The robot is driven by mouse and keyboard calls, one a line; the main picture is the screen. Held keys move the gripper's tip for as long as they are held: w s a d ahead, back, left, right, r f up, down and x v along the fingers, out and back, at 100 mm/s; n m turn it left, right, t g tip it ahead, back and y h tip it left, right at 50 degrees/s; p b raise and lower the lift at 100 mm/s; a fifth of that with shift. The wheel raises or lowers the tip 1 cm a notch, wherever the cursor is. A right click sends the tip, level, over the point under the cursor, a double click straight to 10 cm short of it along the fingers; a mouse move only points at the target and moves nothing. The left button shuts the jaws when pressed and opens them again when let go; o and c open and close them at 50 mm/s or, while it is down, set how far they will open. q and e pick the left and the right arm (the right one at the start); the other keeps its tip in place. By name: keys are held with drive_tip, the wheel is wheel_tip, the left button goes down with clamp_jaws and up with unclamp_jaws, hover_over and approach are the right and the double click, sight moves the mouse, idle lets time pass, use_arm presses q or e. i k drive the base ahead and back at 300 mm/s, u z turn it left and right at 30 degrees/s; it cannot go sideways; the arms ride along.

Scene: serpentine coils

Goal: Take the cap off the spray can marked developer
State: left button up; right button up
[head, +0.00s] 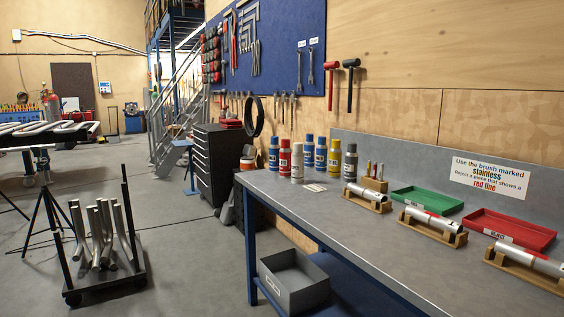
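Several spray cans stand upright in a group at the far left end of the workbench. Neither of my grippers is in view.
The workbench (345,219) holds wooden cradles with metal tubes (431,225), a green tray (426,201), a red tray (509,231) and a small brush holder (375,184). A grey bin (293,283) sits below. A tube cart (104,265) stands left; floor between is clear.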

sight(298, 147)
drive_tip(key=u, duration=1.3)
drive_tip(key=i, duration=4.9)
drive_tip(key=z, duration=2.15)
